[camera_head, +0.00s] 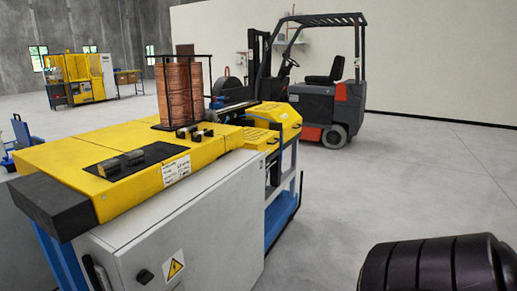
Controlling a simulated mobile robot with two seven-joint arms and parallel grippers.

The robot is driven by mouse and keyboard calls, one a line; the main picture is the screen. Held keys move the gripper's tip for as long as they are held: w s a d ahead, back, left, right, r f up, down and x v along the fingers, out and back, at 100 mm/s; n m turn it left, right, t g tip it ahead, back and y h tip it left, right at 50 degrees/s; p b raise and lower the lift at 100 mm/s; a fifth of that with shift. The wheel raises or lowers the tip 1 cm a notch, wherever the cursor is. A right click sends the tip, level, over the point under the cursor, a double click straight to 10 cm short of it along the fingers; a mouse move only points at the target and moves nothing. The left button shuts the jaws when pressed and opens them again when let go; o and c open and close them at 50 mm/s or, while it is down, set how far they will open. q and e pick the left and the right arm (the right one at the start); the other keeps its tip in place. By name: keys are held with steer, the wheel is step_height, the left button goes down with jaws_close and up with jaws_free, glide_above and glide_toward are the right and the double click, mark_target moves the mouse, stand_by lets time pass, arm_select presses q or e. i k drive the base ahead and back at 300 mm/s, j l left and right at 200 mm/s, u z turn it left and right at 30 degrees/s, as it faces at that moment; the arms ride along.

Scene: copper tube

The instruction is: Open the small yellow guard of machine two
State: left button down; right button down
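A long machine with a yellow top (60,151) and a grey cabinet (205,225) stands close on the left and centre. The guard appears closed, lying level with the end of the machine. Neither of my grippers is in view, and nothing of mine touches the guard.
A copper coil (178,92) stands in a black frame on the machine. A blue stand (282,215) carries the machine's right end. A red and black forklift (325,100) is parked behind. Another yellow machine (80,75) is far left.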

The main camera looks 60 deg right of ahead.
mark_target(267, 141)
steer(key=z, duration=2.05)
steer(key=i+l+u, duration=0.1)
steer(key=u, duration=0.55)
steer(key=i+l+u, duration=0.45)
steer(key=l, duration=0.4)
steer(key=i+l+u, duration=0.1)
steer(key=i+l, duration=0.2)
steer(key=l, duration=0.25)
steer(key=i+l+u, duration=0.15)
steer(key=l, duration=0.15)
steer(key=i+l, duration=0.1)
steer(key=l, duration=0.25)
steer(key=i+l, duration=0.15)
steer(key=l, duration=0.2)
steer(key=i+l, duration=0.1)
steer(key=l, duration=0.2)
steer(key=i+l, duration=0.15)
steer(key=l, duration=0.2)
steer(key=i+l+u, duration=0.1)
steer(key=l, duration=0.25)
